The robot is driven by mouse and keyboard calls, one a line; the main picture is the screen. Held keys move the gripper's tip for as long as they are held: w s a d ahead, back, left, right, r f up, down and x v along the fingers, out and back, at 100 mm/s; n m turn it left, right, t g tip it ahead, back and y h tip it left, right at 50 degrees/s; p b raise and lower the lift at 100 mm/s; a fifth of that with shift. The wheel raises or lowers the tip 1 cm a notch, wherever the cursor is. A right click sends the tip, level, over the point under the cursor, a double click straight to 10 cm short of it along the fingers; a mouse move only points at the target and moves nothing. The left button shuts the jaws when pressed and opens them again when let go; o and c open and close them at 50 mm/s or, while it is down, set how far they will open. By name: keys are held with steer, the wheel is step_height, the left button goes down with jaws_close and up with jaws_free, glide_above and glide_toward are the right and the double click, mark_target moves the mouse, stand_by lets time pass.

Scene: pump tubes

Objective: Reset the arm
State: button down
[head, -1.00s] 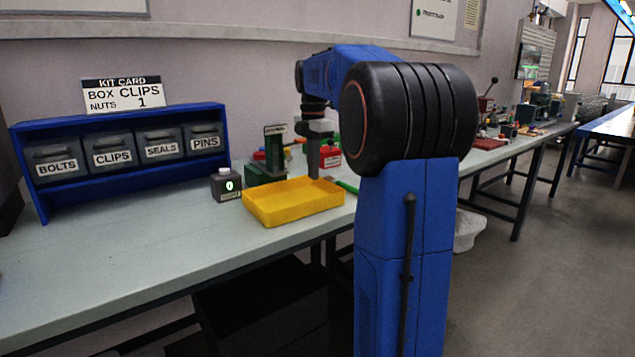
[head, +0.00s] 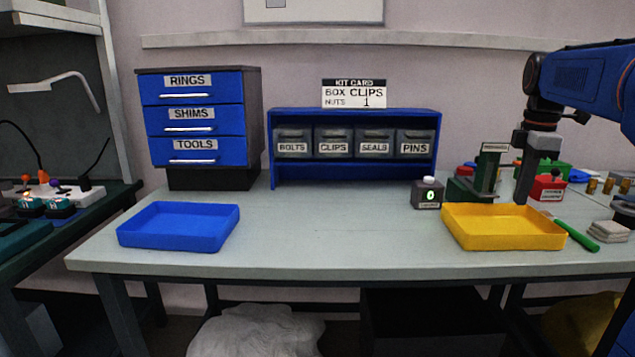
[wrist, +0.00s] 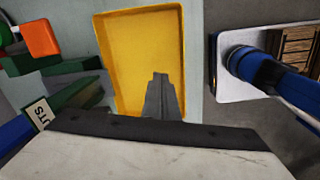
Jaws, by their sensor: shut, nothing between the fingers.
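My gripper (head: 523,198) points down over the right part of the yellow tray (head: 497,243) in the head view. Its fingers are together and nothing is between them. In the wrist view my gripper (wrist: 160,78) shows as closed fingers in front of the yellow tray (wrist: 112,50). The tray's visible floor is empty. My arm comes in from the right edge of the head view.
A blue tray (head: 180,238) lies at the table's left. Blue drawers (head: 203,115) and a blue bin shelf (head: 352,181) stand behind. A counter device (head: 427,195), a green press (head: 489,174) and a green-handled tool (head: 577,234) surround the yellow tray. The table's middle is clear.

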steer(key=s+a+f+m+t, duration=0.2)
steer(key=s+a+f+m, duration=0.5)
steer(key=s+a, duration=0.5)
steer(key=s+a+f+m+t, duration=0.1)
steer(key=s+a+f+m, duration=0.2)
steer(key=s+f, duration=0.3)
steer(key=s+a+f+m+t, duration=0.1)
steer(key=s+a+f+m, duration=0.3)
steer(key=s+f, duration=0.3)
step_height(320, 180, down, 2)
steer(key=shift+f, duration=0.1)
